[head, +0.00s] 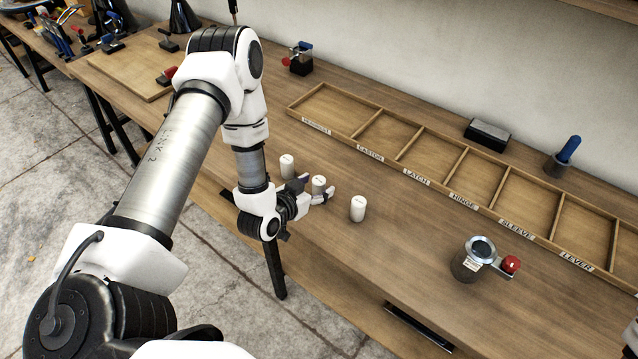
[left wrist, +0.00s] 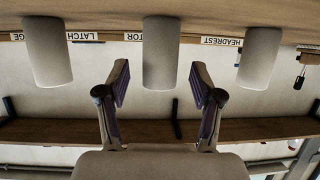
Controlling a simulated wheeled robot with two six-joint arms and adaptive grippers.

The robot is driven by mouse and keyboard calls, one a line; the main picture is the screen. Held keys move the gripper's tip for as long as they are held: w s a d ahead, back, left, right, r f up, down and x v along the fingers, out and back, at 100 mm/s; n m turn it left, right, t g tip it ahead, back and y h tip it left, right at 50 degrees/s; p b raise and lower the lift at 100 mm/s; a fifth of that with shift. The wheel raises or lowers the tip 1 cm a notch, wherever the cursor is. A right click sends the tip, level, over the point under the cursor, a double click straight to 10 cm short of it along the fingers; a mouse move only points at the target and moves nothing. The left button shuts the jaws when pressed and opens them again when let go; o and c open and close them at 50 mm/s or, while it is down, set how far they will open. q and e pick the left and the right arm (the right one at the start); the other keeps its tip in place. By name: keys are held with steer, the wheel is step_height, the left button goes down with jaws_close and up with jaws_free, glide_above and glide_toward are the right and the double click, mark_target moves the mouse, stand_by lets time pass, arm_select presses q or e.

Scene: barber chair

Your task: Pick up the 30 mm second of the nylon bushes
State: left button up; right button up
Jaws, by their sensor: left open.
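Three white cylindrical nylon bushes stand upright on the bench in a row. In the head view they are the left bush (head: 287,166), the middle bush (head: 318,182) and the right bush (head: 358,209). My left gripper (head: 315,190) is open and low at the middle bush, with its fingers to either side. In the upside-down left wrist view, the middle bush (left wrist: 161,50) is centred ahead between the open fingers (left wrist: 159,84). The other two bushes (left wrist: 47,50) (left wrist: 259,57) stand outside the fingers. I cannot tell contact or read sizes. My right gripper is out of view.
A wooden divided tray (head: 405,176) with labelled compartments lies behind the bushes. A black block (head: 487,133) and a blue-handled tool (head: 567,152) are at the back. The bench front is clear.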

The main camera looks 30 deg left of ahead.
arm_select(q)
steer(key=shift+x, duration=1.1)
steer(key=shift+s+r, duration=0.1)
steer(key=shift+s, duration=0.2)
steer(key=shift+c, duration=0.6)
steer(key=shift+w, duration=0.1)
steer(key=c, duration=1.1)
